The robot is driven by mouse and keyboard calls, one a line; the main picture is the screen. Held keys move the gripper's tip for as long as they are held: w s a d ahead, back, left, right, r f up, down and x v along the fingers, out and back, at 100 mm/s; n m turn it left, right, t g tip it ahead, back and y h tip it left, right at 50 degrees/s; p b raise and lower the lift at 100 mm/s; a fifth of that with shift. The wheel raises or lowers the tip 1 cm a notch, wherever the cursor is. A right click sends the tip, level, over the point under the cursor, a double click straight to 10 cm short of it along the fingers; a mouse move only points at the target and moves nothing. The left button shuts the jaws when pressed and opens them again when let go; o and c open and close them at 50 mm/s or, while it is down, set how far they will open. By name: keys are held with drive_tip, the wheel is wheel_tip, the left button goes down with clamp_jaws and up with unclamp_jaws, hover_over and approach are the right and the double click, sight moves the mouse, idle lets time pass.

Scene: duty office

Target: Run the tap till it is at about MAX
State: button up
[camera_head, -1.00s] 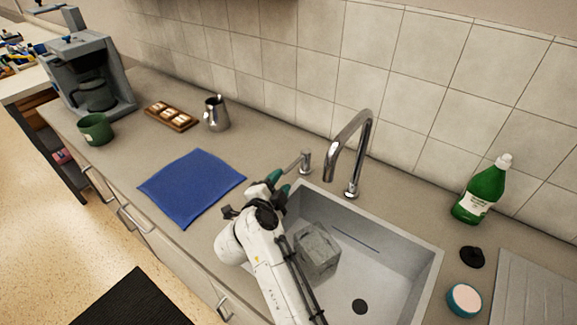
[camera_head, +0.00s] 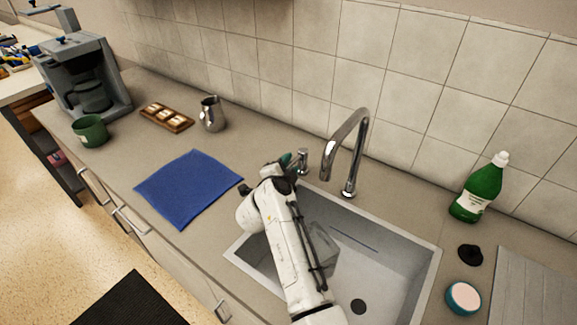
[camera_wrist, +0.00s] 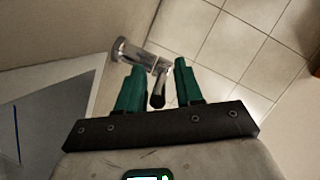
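The chrome tap (camera_head: 349,140) arches over the sink (camera_head: 405,270), with no water visible at its spout. Its separate lever handle (camera_head: 303,157) stands left of the spout. A clear, boxy container (camera_head: 325,252) stands in the sink, largely hidden by my arm; its MAX mark and water level cannot be read. My gripper (camera_head: 291,163) is at the lever handle. In the wrist view the two green fingers (camera_wrist: 156,82) are apart, with the metal lever (camera_wrist: 158,92) showing between and just beyond their tips. I cannot tell whether either finger touches it.
A blue cloth (camera_head: 190,188) lies left of the sink. A steel jug (camera_head: 212,114), a wooden tray (camera_head: 167,118), a green mug (camera_head: 90,131) and a coffee machine (camera_head: 88,80) stand further left. A green bottle (camera_head: 478,190), a black plug (camera_head: 470,255) and a round sponge (camera_head: 463,298) are right of the sink.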

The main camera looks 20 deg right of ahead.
clamp_jaws()
idle(0.3)
drive_tip(key=shift+w+a+f+m+g+h+b, duration=0.4)
drive_tip(key=shift+m+g+h+b, duration=0.25)
drive_tip(key=shift+b, duration=0.55)
drive_tip(key=shift+w+m+g+h+b, duration=0.4)
drive_tip(key=shift+m+g+b, duration=0.2)
drive_tip(key=shift+b, duration=0.6)
drive_tip(key=m+g+h+b, duration=0.1)
drive_tip(key=b, duration=0.2)
drive_tip(key=w+m+g+b, duration=0.1)
drive_tip(key=b, duration=0.2)
drive_tip(key=shift+a+h+b, duration=0.2)
drive_tip(key=shift+h+b, duration=0.1)
drive_tip(key=shift+h, duration=0.05)
drive_tip(key=shift+w+m+g+b, duration=0.15)
drive_tip(key=shift+m+g+b, duration=0.2)
drive_tip(key=shift+b, duration=0.45)
drive_tip(key=shift+r+h+b, duration=0.2)
drive_tip(key=shift+h+b, duration=0.1)
drive_tip(key=shift+h, duration=0.1)
